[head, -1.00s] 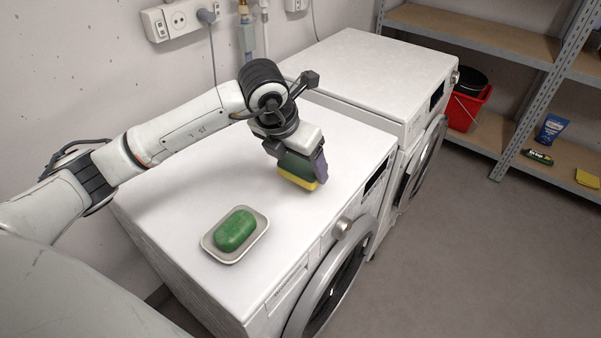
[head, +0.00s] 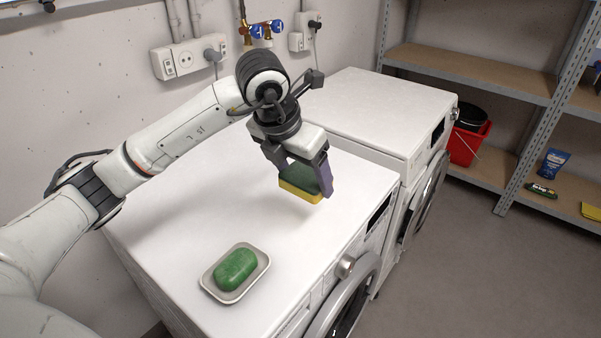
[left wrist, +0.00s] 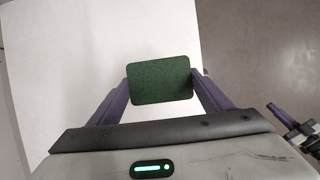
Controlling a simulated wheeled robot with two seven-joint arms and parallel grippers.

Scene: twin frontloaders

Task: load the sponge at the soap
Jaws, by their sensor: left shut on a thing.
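The sponge (head: 301,182), dark green on top and yellow below, is held in my left gripper (head: 304,178). In the left wrist view the sponge's green face (left wrist: 160,80) sits between the two purple-grey fingers. My left gripper is shut on it and holds it above the near washing machine's white top (head: 190,205). A green bar of soap (head: 236,269) lies in a pale soap dish (head: 211,287) on the same top, nearer to me and to the left of the sponge. My right gripper does not show in the head view.
A second frontloader (head: 375,105) stands behind, its top clear. A metal shelf (head: 470,75) at the right holds a red bucket (head: 465,143), a blue pouch (head: 553,163) and small items. The near top is free around the soap dish.

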